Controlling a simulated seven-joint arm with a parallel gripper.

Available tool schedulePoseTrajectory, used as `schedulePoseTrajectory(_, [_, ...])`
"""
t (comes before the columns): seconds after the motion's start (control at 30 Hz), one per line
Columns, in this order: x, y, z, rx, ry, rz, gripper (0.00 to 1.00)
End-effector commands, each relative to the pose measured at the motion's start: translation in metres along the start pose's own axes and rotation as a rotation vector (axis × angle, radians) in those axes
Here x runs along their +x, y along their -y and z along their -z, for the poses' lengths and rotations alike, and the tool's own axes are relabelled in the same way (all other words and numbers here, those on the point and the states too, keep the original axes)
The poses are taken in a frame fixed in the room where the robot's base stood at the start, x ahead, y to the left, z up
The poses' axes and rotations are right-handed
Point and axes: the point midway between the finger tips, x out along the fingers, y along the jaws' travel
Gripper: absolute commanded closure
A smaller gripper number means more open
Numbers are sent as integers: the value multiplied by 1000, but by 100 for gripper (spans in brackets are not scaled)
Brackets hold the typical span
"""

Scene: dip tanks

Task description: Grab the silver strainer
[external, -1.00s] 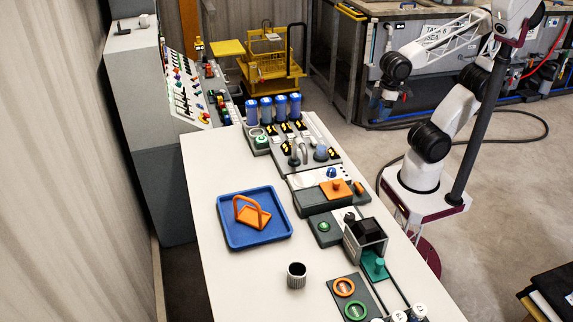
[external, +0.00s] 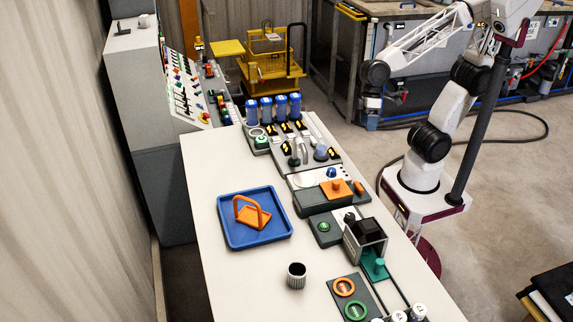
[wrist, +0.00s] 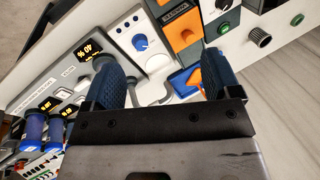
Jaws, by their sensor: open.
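A small silver ribbed cup (external: 296,281) with a dark opening stands upright on the white table, right of and in front of the blue tray. It is the likeliest strainer, but I cannot see a mesh. A ribbed cylinder that looks like it shows at the upper right of the wrist view (wrist: 261,39). My gripper (external: 371,114) is high beyond the table's right edge, well apart from the cup. In the wrist view my gripper (wrist: 165,72) has its two dark blue fingers wide apart, with nothing held between them.
The blue tray (external: 231,233) holds an orange handled piece (external: 253,213). Control panels with knobs, blue cylinders (external: 266,110) and a dark block in a grey holder (external: 367,236) line the table's right side. The table's left front is clear. A yellow cart (external: 270,65) stands behind.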

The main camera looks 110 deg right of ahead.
Motion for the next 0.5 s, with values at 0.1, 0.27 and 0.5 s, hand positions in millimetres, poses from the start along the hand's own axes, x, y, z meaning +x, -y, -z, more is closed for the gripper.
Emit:
schedulePoseTrajectory(0.1, [13, 26, 20, 85, 42, 68, 17])
schedulePoseTrajectory(0.27, [32, 61, 45, 209, 97, 158, 17])
schedulePoseTrajectory(0.5, [64, 113, 83, 404, 187, 277, 17])
